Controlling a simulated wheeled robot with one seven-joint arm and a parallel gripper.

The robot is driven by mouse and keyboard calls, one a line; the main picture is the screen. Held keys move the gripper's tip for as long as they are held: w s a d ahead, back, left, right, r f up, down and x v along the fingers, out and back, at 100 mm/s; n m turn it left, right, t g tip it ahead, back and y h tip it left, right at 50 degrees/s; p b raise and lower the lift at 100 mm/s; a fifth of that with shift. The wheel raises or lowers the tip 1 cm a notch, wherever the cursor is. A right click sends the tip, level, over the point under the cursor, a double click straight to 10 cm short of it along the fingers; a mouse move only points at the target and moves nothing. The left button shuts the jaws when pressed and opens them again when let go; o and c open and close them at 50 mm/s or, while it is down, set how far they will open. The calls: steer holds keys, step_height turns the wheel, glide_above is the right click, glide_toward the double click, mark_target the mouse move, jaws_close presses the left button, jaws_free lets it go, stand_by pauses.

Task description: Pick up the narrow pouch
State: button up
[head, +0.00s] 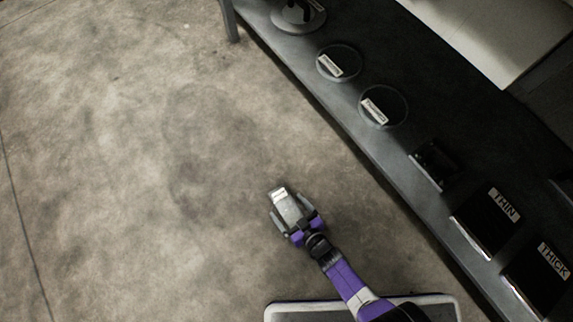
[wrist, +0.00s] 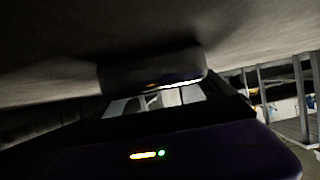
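My gripper (head: 290,210) is out over the bare floor, left of the dark bench. A narrow grey pouch with a pale end (head: 287,204) sits between its two fingers, which lie along its sides. The fingers look closed on it. In the wrist view a dark grey rounded shape, seemingly the pouch (wrist: 150,72), lies across the front of my gripper; the fingertips are hard to make out there because it is dark.
The long dark bench (head: 335,98) runs diagonally at right. On it are round dishes with labels (head: 383,106), a small dark item (head: 434,164), and black panels marked THIN (head: 485,222) and THICK (head: 541,277). The concrete floor at left is clear.

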steer(key=c, duration=1.8)
steer(key=shift+o, duration=0.2)
steer(key=shift+r, duration=0.15)
